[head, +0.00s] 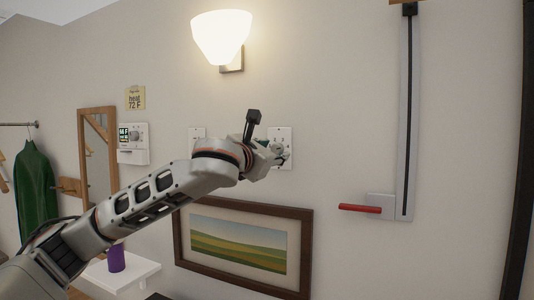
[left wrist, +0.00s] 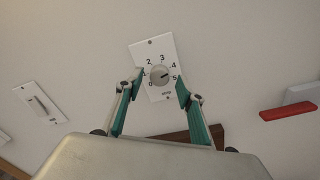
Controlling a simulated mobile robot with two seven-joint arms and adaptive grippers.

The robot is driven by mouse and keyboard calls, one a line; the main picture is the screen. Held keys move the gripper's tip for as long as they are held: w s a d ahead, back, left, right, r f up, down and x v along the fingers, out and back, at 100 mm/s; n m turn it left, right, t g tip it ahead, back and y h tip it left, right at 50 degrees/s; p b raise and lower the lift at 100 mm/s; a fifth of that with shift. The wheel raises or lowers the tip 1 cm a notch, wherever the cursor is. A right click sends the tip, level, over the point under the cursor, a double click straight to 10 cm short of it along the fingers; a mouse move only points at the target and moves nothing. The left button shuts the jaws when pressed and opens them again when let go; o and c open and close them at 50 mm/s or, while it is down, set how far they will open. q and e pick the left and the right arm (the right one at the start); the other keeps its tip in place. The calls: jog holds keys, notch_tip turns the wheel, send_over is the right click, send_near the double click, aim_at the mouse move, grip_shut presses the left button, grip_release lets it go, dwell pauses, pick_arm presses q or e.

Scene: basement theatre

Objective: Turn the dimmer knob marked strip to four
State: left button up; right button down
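The dimmer knob (left wrist: 159,76) is a round grey knob on a white wall plate (left wrist: 151,50), numbered around it from 0 to 5. A small label sits under the knob, too small to read surely. A dark mark on the knob points right, near 4 and 5; the exact number is hard to tell. My left gripper (left wrist: 161,83) is open, its teal fingers on either side of the knob, with gaps visible. In the head view my left gripper (head: 268,151) is at the plate (head: 287,134) and partly covers the knob (head: 277,148). My right gripper is out of view.
A second white plate (left wrist: 40,103) with a slider or switch is to the left. A lit wall lamp (head: 221,38) is above, a framed landscape (head: 243,243) below. A red handle (head: 360,208) on a vertical track sticks out at the right. Bare wall lies between.

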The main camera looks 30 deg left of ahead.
pick_arm(q)
jog(key=s+d, duration=0.1)
jog(key=s, duration=1)
jog(key=shift+s, duration=0.4)
jog(key=shift+f, duration=0.1)
